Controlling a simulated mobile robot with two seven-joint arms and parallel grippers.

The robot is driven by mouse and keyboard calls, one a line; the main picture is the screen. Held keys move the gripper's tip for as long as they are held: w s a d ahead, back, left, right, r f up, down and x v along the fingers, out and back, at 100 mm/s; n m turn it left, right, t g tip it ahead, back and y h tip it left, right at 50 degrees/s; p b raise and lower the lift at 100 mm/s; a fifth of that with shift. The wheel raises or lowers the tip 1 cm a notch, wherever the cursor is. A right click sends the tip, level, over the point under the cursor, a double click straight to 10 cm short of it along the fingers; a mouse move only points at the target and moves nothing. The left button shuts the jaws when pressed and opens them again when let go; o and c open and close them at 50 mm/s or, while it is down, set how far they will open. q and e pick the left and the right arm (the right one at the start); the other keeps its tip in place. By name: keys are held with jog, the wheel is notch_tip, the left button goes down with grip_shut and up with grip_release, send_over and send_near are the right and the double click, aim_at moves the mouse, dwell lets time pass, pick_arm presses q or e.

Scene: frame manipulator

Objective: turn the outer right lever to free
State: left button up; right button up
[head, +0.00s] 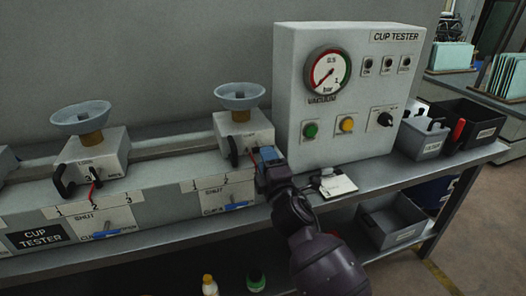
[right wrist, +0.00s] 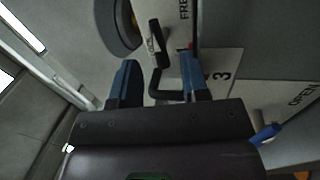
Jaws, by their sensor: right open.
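The right cup station (head: 240,128) carries a grey cup on a pale block. A black handle (head: 232,150) sticks out at its left front. My right gripper (head: 262,158) is at this block's front right corner and hides part of the front, including most of any lever there. In the right wrist view the blue fingers (right wrist: 158,80) are apart. A black bent bar (right wrist: 155,78) lies between them, and I see no clear grip on it. A bit of red (right wrist: 187,47) shows by the right-hand finger. A "FRE…" label (right wrist: 183,9) is above. My left gripper is not in view.
The left station (head: 95,155) shows a red lever (head: 93,178) and a black handle. Blue levers (head: 237,206) sit low on the front panel. The gauge box (head: 345,95) stands close right of my gripper. Grey and black bins (head: 425,138) are further right.

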jog(key=v, duration=0.6)
jog(key=shift+s, duration=0.15)
dwell(0.3)
jog(key=s+d+f+m+g+h, duration=0.4)
jog(key=s+d+f+m, duration=0.6)
jog(key=d+f+m, duration=0.55)
jog(key=s+d+f+m+g, duration=0.1)
jog(key=s+d+f, duration=0.2)
jog(key=s, duration=0.4)
jog(key=s+d+f+m+g+h, duration=0.1)
jog(key=s+d+f+m, duration=0.1)
jog(key=s+f, duration=0.2)
jog(key=s+d+f+m+g+h, duration=0.1)
jog(key=s+d+f+m+g, duration=0.1)
jog(key=s, duration=0.7)
notch_tip(320, 180, down, 3)
jog(key=shift+s+d+r, duration=0.1)
jog(key=shift+s+d, duration=0.25)
jog(key=shift+d, duration=0.5)
